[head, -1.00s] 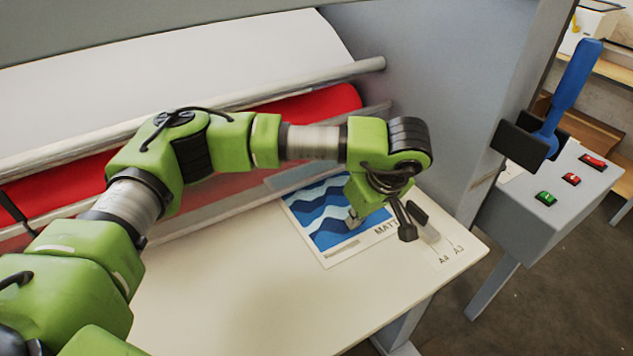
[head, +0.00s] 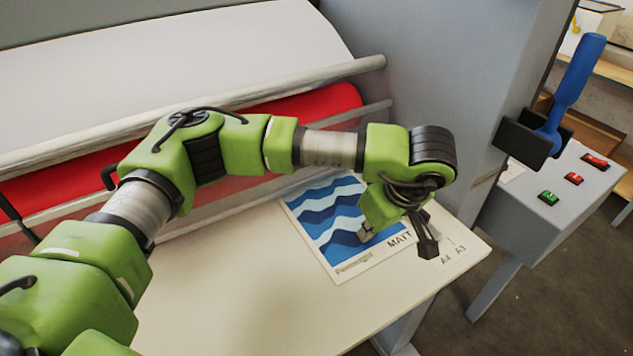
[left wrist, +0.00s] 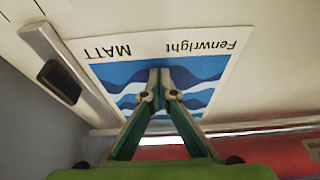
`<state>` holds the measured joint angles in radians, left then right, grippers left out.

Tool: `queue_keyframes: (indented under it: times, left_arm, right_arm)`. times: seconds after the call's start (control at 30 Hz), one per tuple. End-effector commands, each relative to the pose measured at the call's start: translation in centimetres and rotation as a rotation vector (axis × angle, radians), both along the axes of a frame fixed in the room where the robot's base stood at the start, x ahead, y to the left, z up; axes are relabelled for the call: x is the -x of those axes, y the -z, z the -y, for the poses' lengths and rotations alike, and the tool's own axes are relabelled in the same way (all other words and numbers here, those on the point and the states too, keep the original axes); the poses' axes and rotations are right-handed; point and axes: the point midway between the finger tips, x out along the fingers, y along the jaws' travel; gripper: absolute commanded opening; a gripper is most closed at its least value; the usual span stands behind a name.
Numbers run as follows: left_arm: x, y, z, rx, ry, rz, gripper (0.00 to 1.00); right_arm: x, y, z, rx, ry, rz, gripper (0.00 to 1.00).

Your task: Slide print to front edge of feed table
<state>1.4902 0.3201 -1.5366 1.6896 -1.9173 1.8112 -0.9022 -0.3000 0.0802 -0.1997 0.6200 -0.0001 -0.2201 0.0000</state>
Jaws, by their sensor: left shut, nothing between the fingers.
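The print (head: 322,218), a white sheet with blue waves and the words "MATT" and "Fenwright", lies flat on the cream feed table (head: 240,300). Bare table shows between its front edge and the table's front edge. My left gripper (head: 365,234) is shut and empty, pointing down at the print's front part, left of "MATT". In the left wrist view its fingertips (left wrist: 160,74) overlap the blue waves near the white margin of the print (left wrist: 210,68); I cannot tell contact for certain. My arm hides the print's right part in the head view. My right gripper is out of view.
A metal guide bar (left wrist: 48,48) with a black knob (left wrist: 60,82) runs close beside the print. The red roller (head: 310,106) and metal bars lie behind. A control box with buttons (head: 548,198) stands right. The table's left part is clear.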

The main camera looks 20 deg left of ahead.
Motion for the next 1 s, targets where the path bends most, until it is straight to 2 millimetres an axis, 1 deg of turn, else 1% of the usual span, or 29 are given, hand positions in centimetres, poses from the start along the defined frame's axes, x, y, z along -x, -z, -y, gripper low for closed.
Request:
queue_keyframes:
  times: [0.07, 0.4, 0.77, 1.0]
  left_arm:
    - [0.3, 0.1, 0.3, 0.001, 0.002, -0.003, 0.00]
    - [0.3, 0.1, 0.4, 0.001, 0.002, -0.002, 0.00]
    - [1.6, 0.4, 1.8, 0.000, 0.001, -0.003, 0.00]
    - [1.7, 0.4, 1.9, 0.000, 0.001, -0.005, 0.00]
  right_arm:
    - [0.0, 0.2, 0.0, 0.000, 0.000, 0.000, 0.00]
    - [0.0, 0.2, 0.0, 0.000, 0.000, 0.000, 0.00]
    - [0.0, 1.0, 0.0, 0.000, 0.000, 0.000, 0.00]
    - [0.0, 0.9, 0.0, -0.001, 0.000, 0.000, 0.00]
